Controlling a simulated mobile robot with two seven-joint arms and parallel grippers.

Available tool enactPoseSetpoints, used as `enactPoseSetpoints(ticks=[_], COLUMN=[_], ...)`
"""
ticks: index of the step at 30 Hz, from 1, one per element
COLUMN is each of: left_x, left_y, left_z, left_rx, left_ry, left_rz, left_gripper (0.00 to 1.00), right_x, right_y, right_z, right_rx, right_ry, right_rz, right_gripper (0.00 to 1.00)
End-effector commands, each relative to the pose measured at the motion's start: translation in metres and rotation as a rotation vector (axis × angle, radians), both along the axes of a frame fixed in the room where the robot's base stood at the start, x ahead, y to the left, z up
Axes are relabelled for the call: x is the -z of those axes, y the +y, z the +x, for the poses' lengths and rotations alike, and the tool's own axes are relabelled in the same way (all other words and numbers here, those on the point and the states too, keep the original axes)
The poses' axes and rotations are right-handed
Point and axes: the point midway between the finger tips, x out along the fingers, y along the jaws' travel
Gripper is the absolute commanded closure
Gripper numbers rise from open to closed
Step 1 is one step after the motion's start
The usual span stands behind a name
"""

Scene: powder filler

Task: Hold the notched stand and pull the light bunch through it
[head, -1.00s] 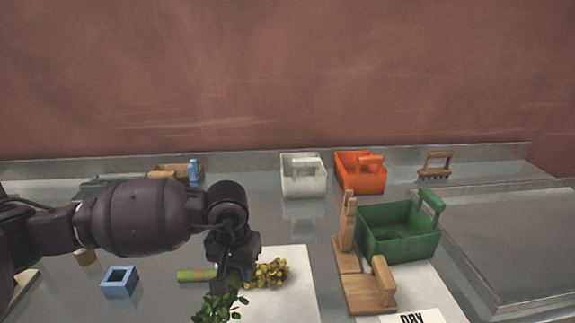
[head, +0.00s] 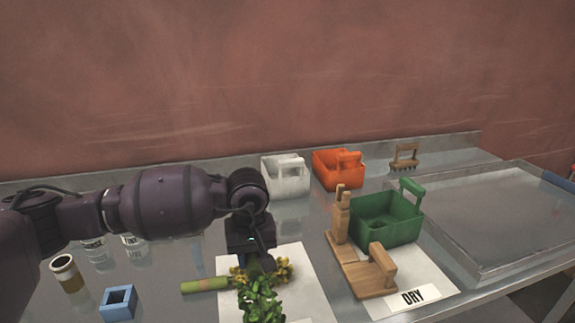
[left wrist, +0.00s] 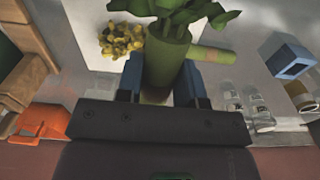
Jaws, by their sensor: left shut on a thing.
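My left gripper (head: 252,260) is shut on the green-wrapped stem of a dark leafy bunch (head: 262,300). In the left wrist view, the stem (left wrist: 168,62) stands between the two blue-grey fingers. A lighter yellow bunch (head: 282,270) lies on the white mat behind it, partly hidden by the gripper and leaves; its green stem (head: 205,285) points left. It also shows in the left wrist view (left wrist: 120,40). The wooden notched stand (head: 341,216), with an upright and a base with a handle, stands to the right of my gripper, apart from it. My right gripper is not in view.
A green caddy (head: 385,220) stands right behind the stand, near a DRY label (head: 420,296). White (head: 285,180) and orange (head: 335,172) caddies and a small wooden rake (head: 405,157) are at the back. A blue block (head: 118,303) and a jar (head: 67,273) sit left. A tray (head: 490,215) lies right.

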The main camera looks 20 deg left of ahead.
Motion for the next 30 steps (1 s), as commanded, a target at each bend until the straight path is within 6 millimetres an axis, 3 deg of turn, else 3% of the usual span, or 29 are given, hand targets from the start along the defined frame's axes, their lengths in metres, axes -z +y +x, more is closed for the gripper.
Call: enactPoseSetpoints(ticks=[12, 30], left_x=[-0.036, -0.103], left_y=[-0.008, -0.023], left_z=[0.053, 0.114], left_rx=[-0.797, -1.947], left_ry=[0.003, 0.0], left_rz=[0.0, 0.004], left_gripper=[0.9, 0.9], right_x=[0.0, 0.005], right_y=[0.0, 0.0], right_z=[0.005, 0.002], right_rx=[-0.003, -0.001], right_ry=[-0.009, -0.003], right_rz=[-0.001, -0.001], right_gripper=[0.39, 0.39])
